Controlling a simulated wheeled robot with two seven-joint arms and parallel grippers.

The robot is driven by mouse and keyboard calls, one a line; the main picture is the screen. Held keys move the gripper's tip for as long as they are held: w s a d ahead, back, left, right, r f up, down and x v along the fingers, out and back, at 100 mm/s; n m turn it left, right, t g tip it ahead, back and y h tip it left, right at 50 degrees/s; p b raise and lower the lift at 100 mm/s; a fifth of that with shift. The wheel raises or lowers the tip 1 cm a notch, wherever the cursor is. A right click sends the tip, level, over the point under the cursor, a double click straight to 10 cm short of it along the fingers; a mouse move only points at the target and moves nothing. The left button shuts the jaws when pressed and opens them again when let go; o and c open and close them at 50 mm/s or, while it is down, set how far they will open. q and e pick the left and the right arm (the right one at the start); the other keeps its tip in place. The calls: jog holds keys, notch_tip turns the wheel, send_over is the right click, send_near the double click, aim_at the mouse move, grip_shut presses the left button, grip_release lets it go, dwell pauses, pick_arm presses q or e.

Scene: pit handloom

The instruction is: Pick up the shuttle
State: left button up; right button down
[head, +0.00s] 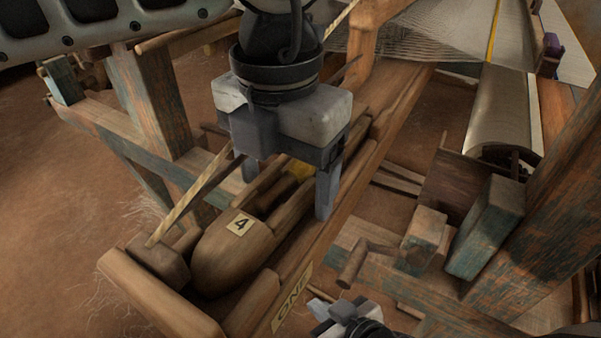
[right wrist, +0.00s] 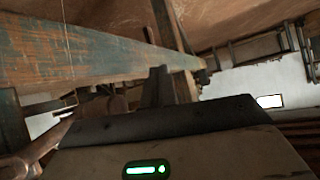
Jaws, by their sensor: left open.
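The shuttle (head: 232,252) is a brown wooden boat shape with a rounded near end and a small label reading 4. It lies in a wooden trough (head: 292,300) marked ONE, in the lower middle of the head view.
Worn blue-green loom posts (head: 545,215) stand at the right, with small blocks (head: 487,228) beside them. A wooden frame (head: 150,110) stands at the left. Pale warp threads (head: 425,35) and a cloth roller (head: 503,110) are at the back. Open earthen floor (head: 50,200) lies left.

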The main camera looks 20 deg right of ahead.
pick_arm(q)
jog(key=shift+r, duration=0.1)
jog(key=c, duration=1.2)
jog(key=shift+c, duration=0.2)
notch_tip(320, 180, up, 10)
